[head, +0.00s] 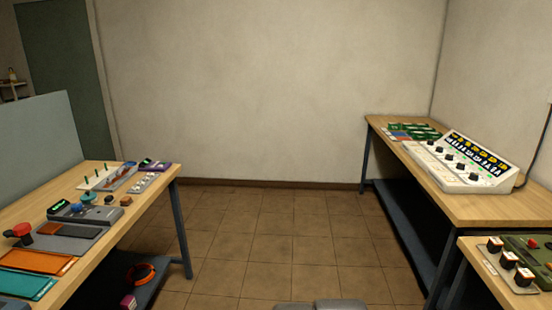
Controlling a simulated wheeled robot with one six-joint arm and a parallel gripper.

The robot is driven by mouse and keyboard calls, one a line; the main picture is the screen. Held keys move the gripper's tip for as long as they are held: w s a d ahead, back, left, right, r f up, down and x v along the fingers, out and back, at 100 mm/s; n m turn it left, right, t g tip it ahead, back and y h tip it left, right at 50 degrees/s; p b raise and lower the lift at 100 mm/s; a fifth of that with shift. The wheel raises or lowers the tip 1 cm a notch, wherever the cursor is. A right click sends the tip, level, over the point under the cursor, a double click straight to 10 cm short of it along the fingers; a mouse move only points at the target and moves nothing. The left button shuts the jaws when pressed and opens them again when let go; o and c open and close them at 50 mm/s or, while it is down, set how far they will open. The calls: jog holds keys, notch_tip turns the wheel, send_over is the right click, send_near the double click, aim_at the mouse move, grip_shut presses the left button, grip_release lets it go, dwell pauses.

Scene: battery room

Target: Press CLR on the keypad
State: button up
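No keypad with a readable CLR key can be made out in the head view. On the left bench (150,204) lies a small grey panel with pale round parts (142,183); its labels are too small to read. Beside it is a dark purple device (155,165). Nearer stands a grey device with a green display (84,213). On the right bench is a large white sloped console (460,163) with black knobs and rows of dark and pale markings; I cannot read them. My gripper is not in view.
The left bench also holds a red knob (21,230), an orange tray (37,261) and a teal tray (25,286). Green circuit boards (412,131) lie behind the console. A nearer right table (478,262) carries black switches (508,259). The tiled floor (270,245) between is clear.

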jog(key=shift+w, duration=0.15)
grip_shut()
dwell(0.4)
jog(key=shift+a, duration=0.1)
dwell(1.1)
